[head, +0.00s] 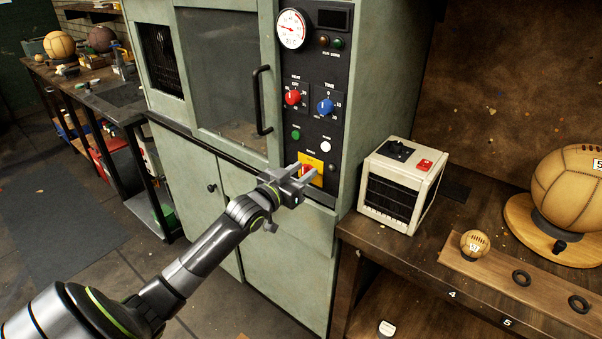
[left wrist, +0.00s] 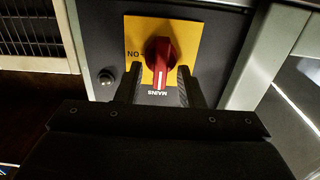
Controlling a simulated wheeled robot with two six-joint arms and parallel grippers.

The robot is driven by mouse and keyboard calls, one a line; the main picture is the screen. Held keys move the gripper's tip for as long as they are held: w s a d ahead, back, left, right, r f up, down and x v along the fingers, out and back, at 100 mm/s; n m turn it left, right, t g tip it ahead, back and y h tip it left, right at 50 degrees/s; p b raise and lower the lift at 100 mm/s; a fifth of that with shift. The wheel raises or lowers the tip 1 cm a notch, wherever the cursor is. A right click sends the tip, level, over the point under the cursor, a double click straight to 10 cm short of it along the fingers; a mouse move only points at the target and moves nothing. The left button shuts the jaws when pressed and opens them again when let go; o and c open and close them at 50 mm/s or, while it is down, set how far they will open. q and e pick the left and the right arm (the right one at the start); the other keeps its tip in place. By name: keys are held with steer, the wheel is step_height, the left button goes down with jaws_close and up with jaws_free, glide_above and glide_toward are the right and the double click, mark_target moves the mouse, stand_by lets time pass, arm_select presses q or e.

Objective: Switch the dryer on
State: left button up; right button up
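The dryer (head: 233,190) is a tall pale-green cabinet with a glass door and a black control panel (head: 312,70). Low on the panel is a red rotary mains switch on a yellow plate (head: 319,162). My left gripper (head: 305,172) is at this switch and hides part of it in the head view. In the left wrist view the red knob (left wrist: 162,56) lies between the tips of my open fingers (left wrist: 158,75), with a gap on each side. That view is upside down; the knob's white mark points toward the MAINS lettering. My right gripper is not in view.
Above the switch are a gauge (head: 291,29), a red heat dial (head: 292,97), a blue time dial (head: 325,107), a green button (head: 295,134) and a white button (head: 326,146). A cream box (head: 400,185) stands on the wooden bench (head: 395,250) at right, close beside the dryer.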

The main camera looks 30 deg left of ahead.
arm_select(q)
steer(key=c, duration=0.6)
steer(key=shift+m, duration=0.4)
steer(key=m+b, duration=0.2)
steer(key=shift+d+f+m, duration=0.15)
steer(key=shift+d+m, duration=0.05)
steer(key=shift+m, duration=0.2)
steer(key=m+b, duration=0.2)
steer(key=m, duration=0.3)
steer(key=m+b, duration=0.2)
steer(key=m, duration=0.2)
steer(key=d+f+m+b, duration=0.1)
steer(key=m+b, duration=0.1)
steer(key=m, duration=0.3)
steer(key=shift+m+b, duration=0.3)
steer(key=shift+b, duration=0.05)
